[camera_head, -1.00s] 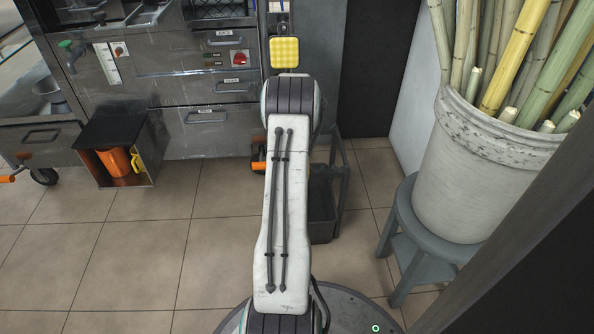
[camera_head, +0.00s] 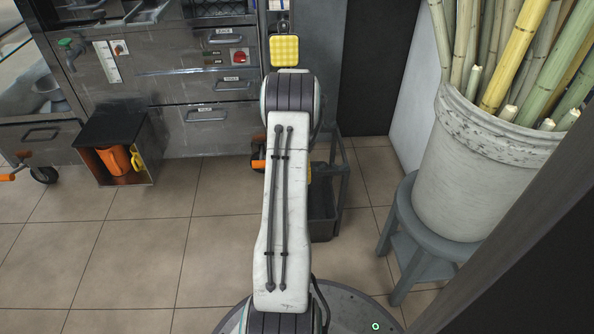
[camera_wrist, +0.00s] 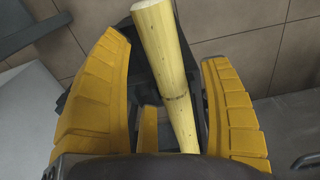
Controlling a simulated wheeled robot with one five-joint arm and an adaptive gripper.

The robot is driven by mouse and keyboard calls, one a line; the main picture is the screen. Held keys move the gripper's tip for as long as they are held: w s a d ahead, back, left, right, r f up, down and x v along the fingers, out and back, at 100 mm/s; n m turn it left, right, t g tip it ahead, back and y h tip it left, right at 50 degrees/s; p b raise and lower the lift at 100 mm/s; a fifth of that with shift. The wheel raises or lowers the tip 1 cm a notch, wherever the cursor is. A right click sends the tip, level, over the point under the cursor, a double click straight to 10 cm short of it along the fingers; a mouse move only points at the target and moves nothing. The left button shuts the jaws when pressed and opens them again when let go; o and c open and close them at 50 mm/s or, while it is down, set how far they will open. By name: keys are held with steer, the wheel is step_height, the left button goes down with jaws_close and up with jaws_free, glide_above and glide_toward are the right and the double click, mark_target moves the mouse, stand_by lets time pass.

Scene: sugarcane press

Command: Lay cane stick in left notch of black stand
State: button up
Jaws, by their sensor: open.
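In the wrist view a pale yellow cane stick (camera_wrist: 165,60) runs between the two yellow fingers of my gripper (camera_wrist: 163,58). The fingers are spread, with a gap on each side of the stick, so my gripper is open around it. A dark piece (camera_wrist: 138,62) lies behind the stick; it may be part of the black stand, but I cannot tell. In the head view a dark frame with a tray (camera_head: 325,205) stands on the floor, partly behind my arm. My arm hides most of my gripper and the stick there. I cannot make out the notches.
A white bucket (camera_head: 468,190) full of canes stands on a grey stool (camera_head: 402,235) at the right. Metal cabinets (camera_head: 190,75) line the back. A dark box (camera_head: 120,135) holding an orange jug (camera_head: 115,160) is at the left. Tiled floor is clear left of my arm.

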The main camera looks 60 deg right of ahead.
step_height(320, 180, up, 11)
stand_by(0.5)
steer(key=shift+a+r, duration=0.1)
steer(key=w+a+r+n+t+p, duration=0.1)
steer(key=w+a+r+n+p, duration=0.25)
steer(key=a+r+p, duration=0.8)
steer(key=w+a+r+n+p, duration=0.2)
steer(key=w+a+r+p, duration=0.4)
steer(key=a+r, duration=0.9)
steer(key=s+a+r+n+t+p, duration=0.1)
steer(key=s+a+r+n+p, duration=0.2)
steer(key=s+a+r+p, duration=0.4)
steer(key=s+a+r+n+t+p, duration=0.1)
steer(key=s+a+r+n+p, duration=0.2)
steer(key=s+a+r+p, duration=0.4)
steer(key=shift+s+a+r+p, duration=0.15)
steer(key=shift+a+r+p, duration=2.35)
steer(key=shift+r+p, duration=1.9)
steer(key=shift+r, duration=0.1)
steer(key=shift+c, duration=0.5)
